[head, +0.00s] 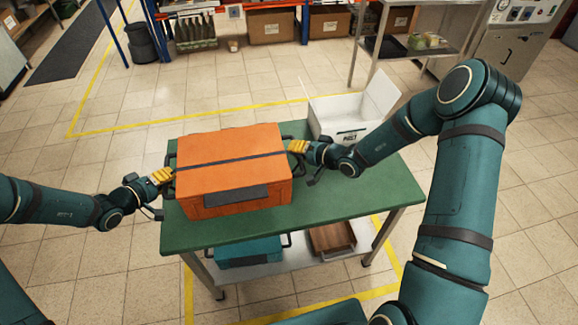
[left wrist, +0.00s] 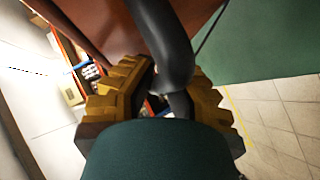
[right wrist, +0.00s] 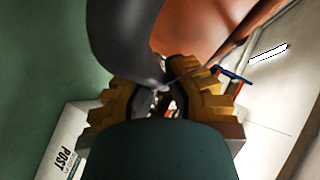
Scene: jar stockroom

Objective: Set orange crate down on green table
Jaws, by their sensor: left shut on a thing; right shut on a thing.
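The orange crate (head: 230,165), closed, with a dark strap across its lid and a dark panel on its front, is over the left and middle of the green table (head: 375,190). It looks level; I cannot tell whether its base touches the tabletop. My left gripper (head: 163,176) is shut on the crate's left black handle, which shows between the yellow fingers in the left wrist view (left wrist: 165,95). My right gripper (head: 298,147) is shut on the right handle, also seen in the right wrist view (right wrist: 163,95). The crate's underside is hidden.
A white open box (head: 345,118) marked POST stands on the table's back right, close to my right gripper. A teal crate (head: 247,252) and a brown wooden box (head: 331,238) are on the shelf below. The tabletop's right part is clear.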

